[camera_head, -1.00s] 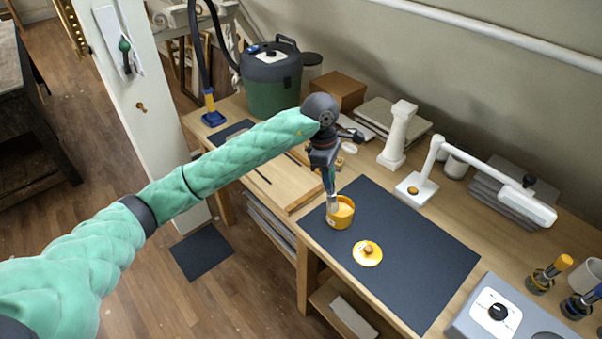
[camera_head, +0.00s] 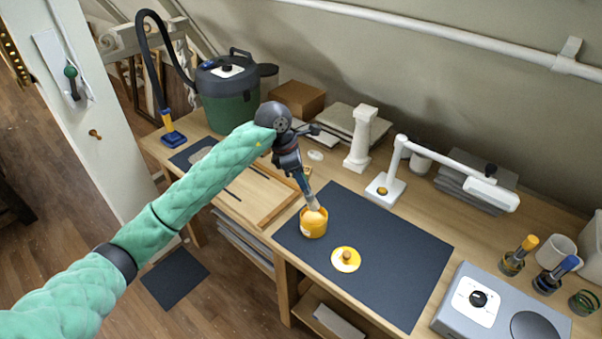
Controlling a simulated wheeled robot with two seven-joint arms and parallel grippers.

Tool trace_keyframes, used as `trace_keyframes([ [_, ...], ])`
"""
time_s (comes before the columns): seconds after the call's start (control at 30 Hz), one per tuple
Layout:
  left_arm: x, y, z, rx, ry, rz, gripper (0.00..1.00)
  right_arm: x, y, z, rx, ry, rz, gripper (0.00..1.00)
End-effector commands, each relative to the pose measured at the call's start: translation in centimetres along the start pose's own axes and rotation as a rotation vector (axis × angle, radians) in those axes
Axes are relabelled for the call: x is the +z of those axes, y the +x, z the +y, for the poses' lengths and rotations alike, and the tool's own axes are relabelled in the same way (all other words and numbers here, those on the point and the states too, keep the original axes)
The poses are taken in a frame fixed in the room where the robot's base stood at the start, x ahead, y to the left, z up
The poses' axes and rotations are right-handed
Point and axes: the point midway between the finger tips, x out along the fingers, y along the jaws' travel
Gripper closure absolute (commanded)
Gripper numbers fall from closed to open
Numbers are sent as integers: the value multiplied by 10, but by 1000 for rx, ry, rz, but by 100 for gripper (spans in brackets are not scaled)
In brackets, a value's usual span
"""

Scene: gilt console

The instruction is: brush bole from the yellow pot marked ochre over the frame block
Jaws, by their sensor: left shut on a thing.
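The yellow pot (camera_head: 314,229) stands open near the left edge of the dark mat (camera_head: 390,270); I cannot read its mark. Its yellow lid (camera_head: 346,260) with a round knob lies on the mat to the right. My left gripper (camera_head: 298,174) is above and slightly left of the pot, shut on a brush (camera_head: 309,193) that points down at a tilt. The brush's pale, orange-tinted tip is at the pot's mouth; how deep it sits is hard to tell. I cannot make out the frame block for certain. My right gripper is out of view.
A wooden tray (camera_head: 285,216) lies left of the mat. A white column (camera_head: 361,138) and a white lamp (camera_head: 386,190) stand behind. A green vacuum (camera_head: 229,112) is at the back left. A grey hotplate device (camera_head: 470,320) and small jars (camera_head: 515,258) are at right.

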Motion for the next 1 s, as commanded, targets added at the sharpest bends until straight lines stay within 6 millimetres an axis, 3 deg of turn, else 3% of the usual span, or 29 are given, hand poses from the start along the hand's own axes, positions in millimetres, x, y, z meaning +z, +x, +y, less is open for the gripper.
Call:
trace_keyframes([
  [0.4,-12,33,3,-1,-1,0,100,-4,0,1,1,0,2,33],
  [1.0,-14,39,4,0,1,0,100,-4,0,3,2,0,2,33],
])
